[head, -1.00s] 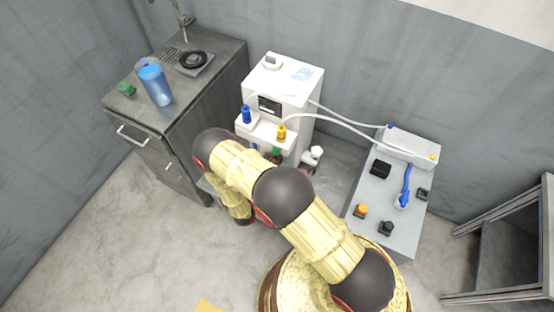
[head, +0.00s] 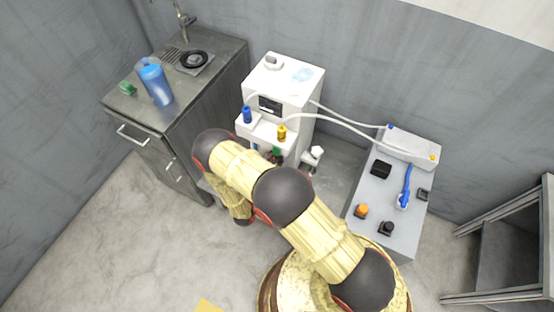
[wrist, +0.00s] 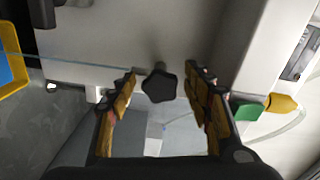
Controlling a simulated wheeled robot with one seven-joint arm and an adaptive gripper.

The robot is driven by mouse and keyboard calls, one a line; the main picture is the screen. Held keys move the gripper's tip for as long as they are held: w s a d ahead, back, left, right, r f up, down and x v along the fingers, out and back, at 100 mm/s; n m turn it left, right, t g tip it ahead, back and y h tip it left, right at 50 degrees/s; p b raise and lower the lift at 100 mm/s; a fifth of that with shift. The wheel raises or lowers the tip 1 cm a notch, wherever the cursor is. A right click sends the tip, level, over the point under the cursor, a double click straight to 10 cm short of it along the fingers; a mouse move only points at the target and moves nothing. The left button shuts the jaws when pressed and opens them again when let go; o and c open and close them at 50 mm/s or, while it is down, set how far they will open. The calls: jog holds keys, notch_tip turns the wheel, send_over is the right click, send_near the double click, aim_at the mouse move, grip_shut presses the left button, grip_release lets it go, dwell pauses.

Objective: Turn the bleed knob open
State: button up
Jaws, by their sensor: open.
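A black lobed knob (wrist: 158,86), which looks like the bleed knob, sticks out on a short stem from a pale panel in the wrist view. My gripper (wrist: 162,79) is open, with one finger on the left of the knob and the other on the right. The knob sits between the fingertips with a gap on each side. In the head view my arm hides the gripper and this knob. The white machine (head: 284,88) stands behind the arm there, with a blue fitting (head: 247,114) and a yellow fitting (head: 282,132) on its front ledge.
In the wrist view a green and yellow fitting (wrist: 262,106) lies close to the right finger. In the head view a grey bench (head: 390,225) with hoses to the machine stands right, and a sink cabinet (head: 210,80) with a blue bottle (head: 155,84) stands left.

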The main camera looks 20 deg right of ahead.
jog(key=v, duration=1.2)
dwell(0.4)
